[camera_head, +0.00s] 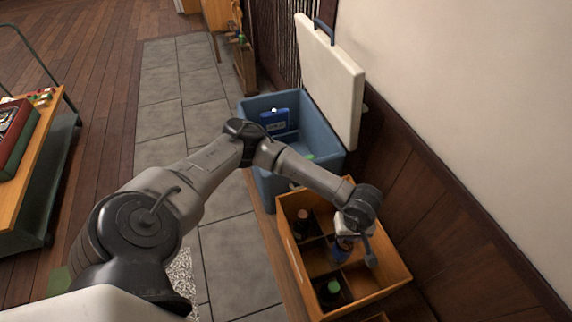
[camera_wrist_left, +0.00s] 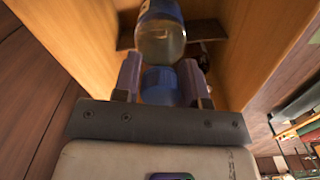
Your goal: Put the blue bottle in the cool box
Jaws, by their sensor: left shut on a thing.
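The blue bottle (camera_head: 342,250) stands in a compartment of the wooden crate (camera_head: 372,293), partly covered by my left gripper (camera_head: 345,232). In the left wrist view the bottle (camera_wrist_left: 161,42) has a clear lower part, a blue label and a blue cap. My left gripper (camera_wrist_left: 160,76) is shut on it, with a finger on each side near the cap. The cool box (camera_head: 262,180) is a blue tub behind the crate, with its white lid (camera_head: 330,72) raised open. My right gripper is not in view.
The crate also holds a dark bottle (camera_head: 302,222) and a green-capped bottle (camera_head: 331,289) in other compartments. A blue pack (camera_head: 274,121) lies inside the cool box, leaving room beside it. A wall runs along the right. A cart (camera_head: 40,185) stands at the far left.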

